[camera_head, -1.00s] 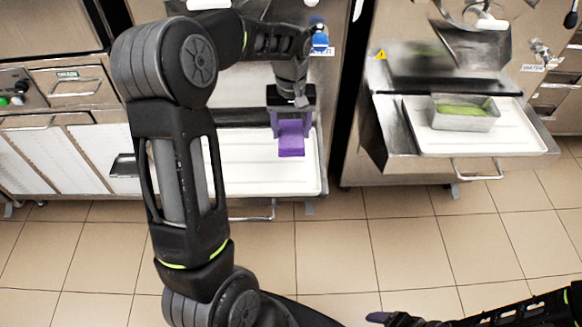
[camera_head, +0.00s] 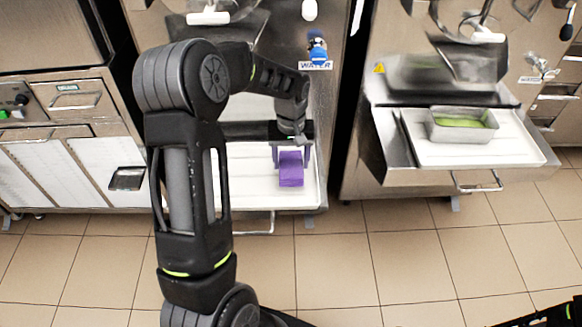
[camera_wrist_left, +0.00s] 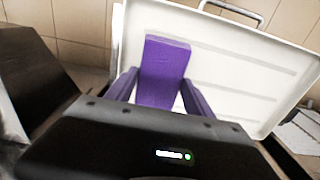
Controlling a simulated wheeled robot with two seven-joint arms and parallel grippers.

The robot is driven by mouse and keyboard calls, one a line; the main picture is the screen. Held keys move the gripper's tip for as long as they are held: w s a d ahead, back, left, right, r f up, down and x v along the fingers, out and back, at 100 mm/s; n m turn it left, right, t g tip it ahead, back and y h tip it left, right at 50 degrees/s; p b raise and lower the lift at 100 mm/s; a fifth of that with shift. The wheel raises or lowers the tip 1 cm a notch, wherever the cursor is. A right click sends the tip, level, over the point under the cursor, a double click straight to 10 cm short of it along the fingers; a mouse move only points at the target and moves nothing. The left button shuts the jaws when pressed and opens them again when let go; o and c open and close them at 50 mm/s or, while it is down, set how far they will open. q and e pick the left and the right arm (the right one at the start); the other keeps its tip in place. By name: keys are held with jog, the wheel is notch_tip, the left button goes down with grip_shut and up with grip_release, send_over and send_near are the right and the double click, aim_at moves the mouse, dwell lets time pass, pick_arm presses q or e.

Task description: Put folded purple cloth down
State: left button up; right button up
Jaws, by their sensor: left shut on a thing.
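The folded purple cloth (camera_head: 291,170) is a flat purple block over the white tray (camera_head: 248,195) at the front of the left freezer. My left gripper (camera_head: 291,155) is shut on the cloth, with its fingers along the cloth's two sides. In the left wrist view the cloth (camera_wrist_left: 163,65) sticks out past the fingers over the white tray (camera_wrist_left: 225,60). I cannot tell whether the cloth touches the tray. My right gripper is out of view; only a bit of that arm shows at the lower right corner.
A metal pan (camera_head: 461,127) with green contents stands on the white tray (camera_head: 425,152) of the right freezer. A blue-handled water tap (camera_head: 318,52) is above the left tray. White tray surface is free left of the cloth. A dark gap separates the two freezers.

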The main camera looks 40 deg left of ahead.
aim_at(291, 164)
pick_arm(q)
notch_tip(291, 164, down, 3)
jog(key=shift+f, duration=0.15)
jog(key=shift+f, duration=0.1)
jog(key=o, duration=1.5)
jog(key=shift+r, duration=0.25)
notch_tip(291, 164, up, 12)
jog(key=shift+p, duration=0.4)
